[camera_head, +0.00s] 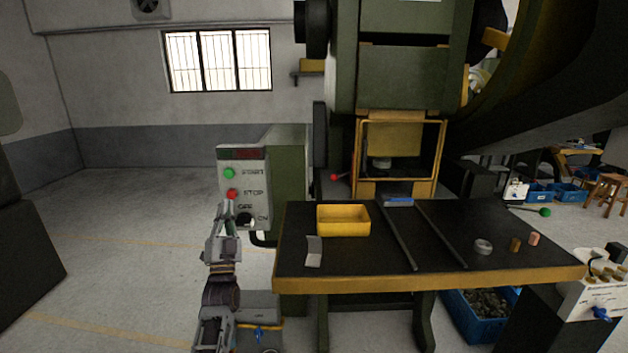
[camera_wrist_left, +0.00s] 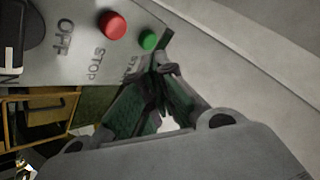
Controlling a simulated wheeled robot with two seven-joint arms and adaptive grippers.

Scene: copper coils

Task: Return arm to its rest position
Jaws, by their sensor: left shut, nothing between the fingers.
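My left gripper (camera_head: 227,212) is in front of the lower left part of the control panel (camera_head: 241,169) in the head view, fingertips pointing up. It is shut and holds nothing. The panel has a green START button (camera_head: 229,173), a red STOP button (camera_head: 232,194) and a black OFF/ON knob (camera_head: 245,220). In the left wrist view the closed fingertips (camera_wrist_left: 160,72) show just below the green button (camera_wrist_left: 148,40), with the red button (camera_wrist_left: 112,25) beside it. I cannot tell whether the fingers touch the panel. My right gripper is not in view.
A green press stands behind a dark table with a yellow edge (camera_head: 430,282). The table carries a yellow bin (camera_head: 343,220), rails and small round parts. A blue crate (camera_head: 478,328) sits below it. Open floor (camera_head: 120,240) lies to the left.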

